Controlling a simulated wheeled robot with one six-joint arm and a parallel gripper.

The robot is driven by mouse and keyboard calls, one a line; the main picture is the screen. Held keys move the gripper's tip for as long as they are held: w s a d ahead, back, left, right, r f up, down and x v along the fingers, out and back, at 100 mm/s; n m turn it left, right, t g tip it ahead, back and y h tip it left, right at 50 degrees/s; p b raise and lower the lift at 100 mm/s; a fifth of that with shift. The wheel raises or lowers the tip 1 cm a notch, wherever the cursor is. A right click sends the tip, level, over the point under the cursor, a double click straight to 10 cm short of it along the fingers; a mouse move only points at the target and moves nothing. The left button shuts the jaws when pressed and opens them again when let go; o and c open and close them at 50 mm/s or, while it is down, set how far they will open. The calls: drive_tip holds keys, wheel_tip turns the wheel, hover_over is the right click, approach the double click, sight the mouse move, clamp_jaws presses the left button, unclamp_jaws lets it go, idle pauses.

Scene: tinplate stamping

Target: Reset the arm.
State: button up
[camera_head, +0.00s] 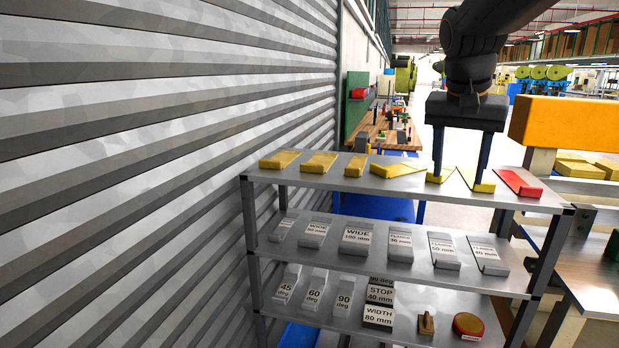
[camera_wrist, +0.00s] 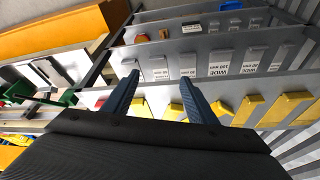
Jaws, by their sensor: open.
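My gripper (camera_head: 461,178) hangs over the right part of the top shelf (camera_head: 345,183), pointing down with its two fingers spread apart. Its fingertips overlap yellow wedge-like pieces (camera_head: 442,175) there; I cannot tell whether they touch. In the wrist view my gripper (camera_wrist: 159,78) shows two separated dark blue fingers, with nothing held between them. My dark arm comes down from the top right in the head view.
The top shelf carries several yellow pieces (camera_head: 318,163) and a red one (camera_head: 518,182). Lower shelves hold labelled grey blocks (camera_head: 356,239). A corrugated wall (camera_head: 170,150) stands left. An orange block-like body (camera_head: 565,125) is close on the right.

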drive_tip(key=s+a+f+n+b, duration=0.1)
drive_tip(key=s+f, duration=0.4)
drive_tip(key=f, duration=0.5)
drive_tip(key=s+a+f+n+g+y+b, duration=0.1)
drive_tip(key=s+a+f+n, duration=0.2)
drive_tip(key=f, duration=0.6)
drive_tip(key=s+a+f+n+g+y, duration=0.1)
drive_tip(key=s+a+f+n, duration=0.1)
drive_tip(key=s+a+f, duration=0.4)
wheel_tip(320, 180, down, 5)
drive_tip(key=shift+s+r+n+b, duration=0.2)
drive_tip(key=shift+s+n+b, duration=0.2)
